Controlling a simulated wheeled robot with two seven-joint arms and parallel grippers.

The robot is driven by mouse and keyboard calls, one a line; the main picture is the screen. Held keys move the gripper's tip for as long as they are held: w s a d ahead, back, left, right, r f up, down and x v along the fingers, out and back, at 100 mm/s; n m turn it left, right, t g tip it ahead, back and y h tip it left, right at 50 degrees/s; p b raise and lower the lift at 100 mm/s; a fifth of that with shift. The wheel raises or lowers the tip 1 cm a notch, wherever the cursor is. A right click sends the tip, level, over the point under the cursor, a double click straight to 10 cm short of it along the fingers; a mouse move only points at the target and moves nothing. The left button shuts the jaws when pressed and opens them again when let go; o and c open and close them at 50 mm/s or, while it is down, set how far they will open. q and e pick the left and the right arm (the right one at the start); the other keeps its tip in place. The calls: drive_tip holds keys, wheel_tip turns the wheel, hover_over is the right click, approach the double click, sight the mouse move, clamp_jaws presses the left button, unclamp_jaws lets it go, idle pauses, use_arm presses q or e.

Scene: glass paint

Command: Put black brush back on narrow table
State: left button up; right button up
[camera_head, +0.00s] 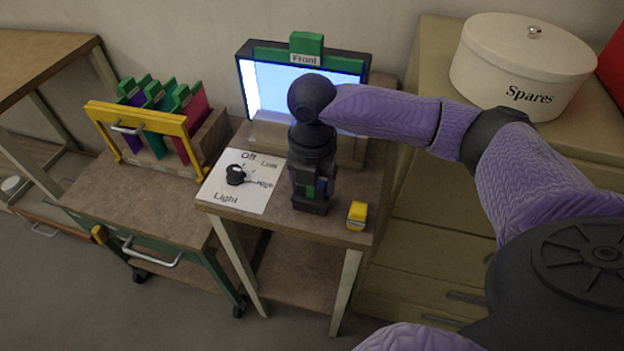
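The narrow table (364,186) stands in the middle of the view, with a lit panel at its back. My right gripper (312,207) points straight down low over the table's front part, in front of the panel. Its fingertips look black and close to the tabletop; I cannot tell whether they touch it or are open or shut. Small green and blue patches show on the gripper. I cannot make out the black brush; it may be hidden at or behind the dark gripper. My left gripper is not in view.
A yellow block (357,215) sits right of the gripper. A Light dial card (241,181) lies to its left. The lit panel (267,86) carries a green Front label. A yellow-fronted rack (140,118) stands left, and a white Spares tin (521,62) stands on the right cabinet.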

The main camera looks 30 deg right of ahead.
drive_tip(key=shift+o, duration=1.3)
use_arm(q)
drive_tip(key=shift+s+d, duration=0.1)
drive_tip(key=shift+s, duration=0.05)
use_arm(e)
drive_tip(key=shift+r, duration=0.15)
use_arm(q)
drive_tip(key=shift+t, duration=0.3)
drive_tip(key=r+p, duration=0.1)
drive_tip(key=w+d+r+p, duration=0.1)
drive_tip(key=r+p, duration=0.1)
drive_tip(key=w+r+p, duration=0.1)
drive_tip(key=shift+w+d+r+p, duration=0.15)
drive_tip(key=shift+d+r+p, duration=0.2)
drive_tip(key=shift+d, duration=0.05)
use_arm(e)
wheel_tip(320, 180, up, 12)
